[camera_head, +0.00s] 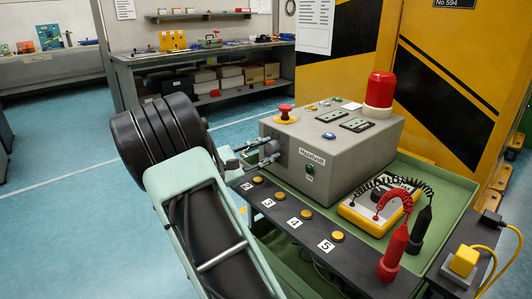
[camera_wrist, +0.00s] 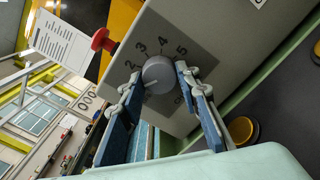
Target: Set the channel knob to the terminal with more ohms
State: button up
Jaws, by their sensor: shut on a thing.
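The channel knob (camera_wrist: 158,76) is a round grey dial on the side of the grey control box (camera_head: 335,150). In the wrist view numbers 2, 3, 4 and 5 curve around it; a light mark shows on its lower left side, near the left finger. My gripper (camera_wrist: 156,84) has its fingers on either side of the knob and is shut on it; the left finger hides part of the dial plate.
A red probe (camera_head: 393,252) and black probe (camera_head: 420,230) stand at the right of the strip, with coiled leads. A red emergency button (camera_head: 285,112) and red beacon (camera_head: 380,92) top the box. A yellow plug (camera_head: 464,261) is at lower right.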

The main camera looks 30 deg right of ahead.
jog(key=o, duration=1.2)
jog(key=shift+c, duration=0.2)
jog(key=a, duration=0.4)
jog(key=s+a, duration=0.1)
jog(key=a, duration=0.7)
jog(key=shift+s, duration=0.35)
jog(key=shift+d+r, duration=0.1)
